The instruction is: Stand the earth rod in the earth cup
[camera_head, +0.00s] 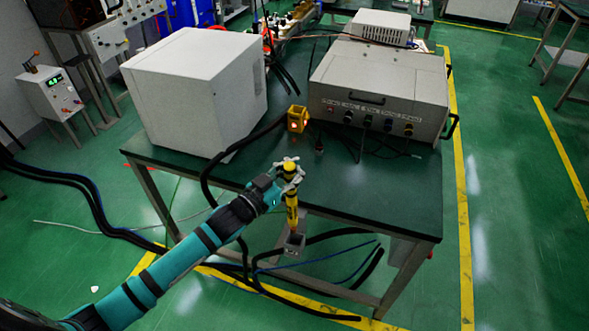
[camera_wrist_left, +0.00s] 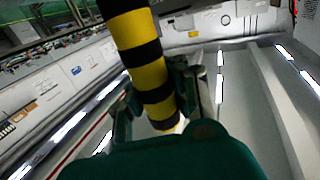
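The earth rod (camera_head: 292,208) has a yellow and black upper part and a thin lower part. My left gripper (camera_head: 290,172) is shut around its upper part, and the rod hangs slightly tilted past the table's front edge. In the left wrist view the striped rod (camera_wrist_left: 145,62) runs between the fingers of the gripper (camera_wrist_left: 160,105). The earth cup, a small grey box (camera_head: 292,246), is below the gripper near the table's front. The rod's lower end appears close to the cup's right side; I cannot tell its depth or whether it touches. My right gripper is not in view.
The dark green table (camera_head: 375,195) carries a large white box (camera_head: 195,95), a grey instrument case (camera_head: 380,90) and a yellow block with a red light (camera_head: 297,120). Black cables (camera_head: 330,262) loop around the cup. The table's front right is clear.

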